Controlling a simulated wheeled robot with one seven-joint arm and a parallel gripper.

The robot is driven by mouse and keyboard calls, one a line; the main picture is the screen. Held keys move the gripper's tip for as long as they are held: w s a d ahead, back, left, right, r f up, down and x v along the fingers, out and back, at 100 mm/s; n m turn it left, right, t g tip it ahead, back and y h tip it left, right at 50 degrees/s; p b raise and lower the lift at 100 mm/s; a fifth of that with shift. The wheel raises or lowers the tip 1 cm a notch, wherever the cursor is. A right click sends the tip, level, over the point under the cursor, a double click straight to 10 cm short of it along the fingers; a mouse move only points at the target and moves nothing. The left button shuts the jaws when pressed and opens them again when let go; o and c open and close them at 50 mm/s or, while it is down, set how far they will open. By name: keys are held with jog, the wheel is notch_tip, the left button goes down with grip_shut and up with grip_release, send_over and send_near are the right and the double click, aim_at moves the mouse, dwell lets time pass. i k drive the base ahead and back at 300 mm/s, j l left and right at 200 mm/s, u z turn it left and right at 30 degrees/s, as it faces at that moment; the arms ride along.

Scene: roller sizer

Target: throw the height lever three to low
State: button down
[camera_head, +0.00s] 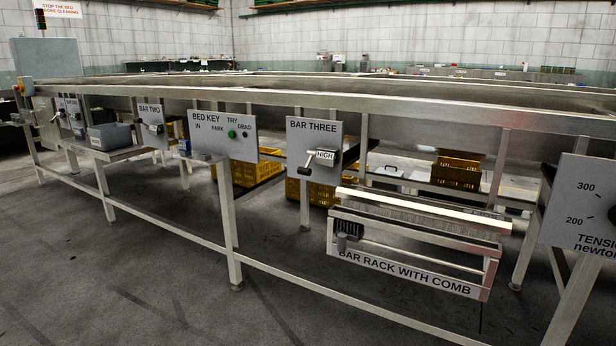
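The height lever three is on the grey panel marked BAR THREE (314,126), mounted on the side of the long metal machine right of centre. The lever (308,165) has a pale arm with a dark knob at its lower left end, in front of the plate. A small white tag reading HIGH (325,155) shows beside the lever. No LOW mark can be made out. My gripper is not in view, and nothing touches the lever.
Left of it are the BED KEY panel (208,134) and the BAR TWO panel (149,112). A bar rack with comb (405,275) juts out at lower right. A low rail (300,283) runs along the front. Open floor (130,290) lies before it.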

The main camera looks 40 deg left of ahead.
aim_at(305, 171)
jog(key=u, duration=1.75)
jog(key=i+j, duration=0.45)
jog(key=i+j+z, duration=0.15)
jog(key=i+j, duration=0.3)
jog(key=j, duration=0.15)
jog(key=i+j, duration=0.45)
jog(key=i+j+z, duration=0.1)
jog(key=i+j, duration=0.3)
jog(key=j, duration=0.3)
